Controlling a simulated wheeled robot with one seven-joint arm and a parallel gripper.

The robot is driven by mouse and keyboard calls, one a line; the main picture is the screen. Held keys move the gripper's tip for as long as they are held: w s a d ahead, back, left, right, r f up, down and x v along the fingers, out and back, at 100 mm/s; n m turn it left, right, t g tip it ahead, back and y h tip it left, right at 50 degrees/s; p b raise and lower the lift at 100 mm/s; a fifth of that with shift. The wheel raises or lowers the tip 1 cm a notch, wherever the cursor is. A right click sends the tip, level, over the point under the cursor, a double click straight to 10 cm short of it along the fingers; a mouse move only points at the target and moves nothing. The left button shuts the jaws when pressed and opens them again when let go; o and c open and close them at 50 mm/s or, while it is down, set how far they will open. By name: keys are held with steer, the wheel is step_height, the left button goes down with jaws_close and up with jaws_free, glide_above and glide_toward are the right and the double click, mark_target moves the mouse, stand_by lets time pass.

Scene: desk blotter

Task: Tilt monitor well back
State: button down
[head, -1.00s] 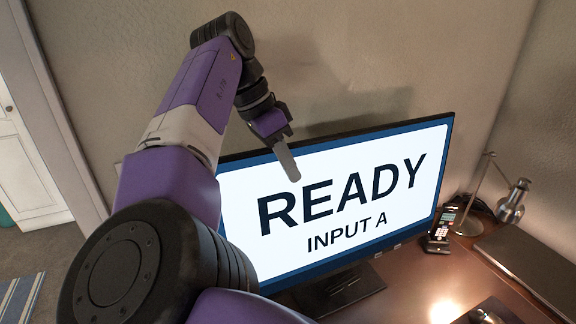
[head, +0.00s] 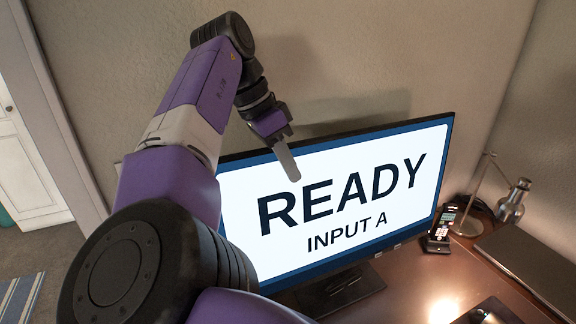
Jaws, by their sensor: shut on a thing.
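The monitor (head: 420,137) stands on the desk, its lit screen reading "READY INPUT A". Its dark stand foot (head: 345,290) rests on the desk below. My gripper (head: 287,160) is at the monitor's top edge, left of the middle, pointing down. One grey finger lies in front of the screen; the other finger is hidden, apparently behind the monitor. The gripper is shut on the top edge of the monitor. My arm hides the monitor's left side.
A phone on its cradle (head: 440,231) and a metal desk lamp (head: 513,200) stand right of the monitor. A dark flat laptop-like slab (head: 535,262) lies at the right. The wall (head: 400,50) is close behind the monitor.

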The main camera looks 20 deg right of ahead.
steer(key=shift+r, duration=0.1)
stand_by(0.4)
steer(key=shift+w+r+p, duration=0.3)
steer(key=shift+w+p, duration=0.2)
steer(key=shift+p, duration=0.4)
steer(key=w+p, duration=0.1)
steer(key=w+f+p, duration=0.1)
steer(key=w, duration=0.1)
steer(key=shift+p, duration=0.4)
steer(key=c, duration=1.4)
jaws_free()
steer(key=shift+c, duration=0.2)
steer(key=shift+s, duration=0.1)
